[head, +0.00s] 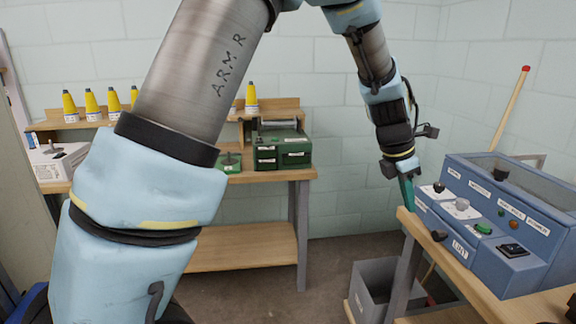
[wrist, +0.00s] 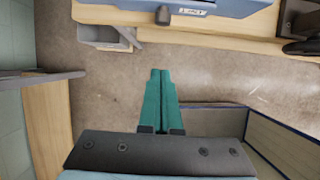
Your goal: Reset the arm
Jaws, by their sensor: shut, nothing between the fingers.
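My arm, labelled "ARM R", crosses the head view from the lower left up over the top and down on the right. My gripper (head: 407,192) has green fingers and hangs pointing down, just left of the right-hand table's corner. In the wrist view my gripper (wrist: 160,75) shows its two green fingers side by side, shut, with nothing held. Bare floor (wrist: 215,75) shows beyond the fingertips.
A blue control box (head: 505,220) with knobs stands on the right-hand wooden table (head: 470,285). A grey bin (head: 372,290) is below it. A back bench (head: 245,245) carries a green box (head: 282,150) and yellow cones (head: 92,104). Floor between is clear.

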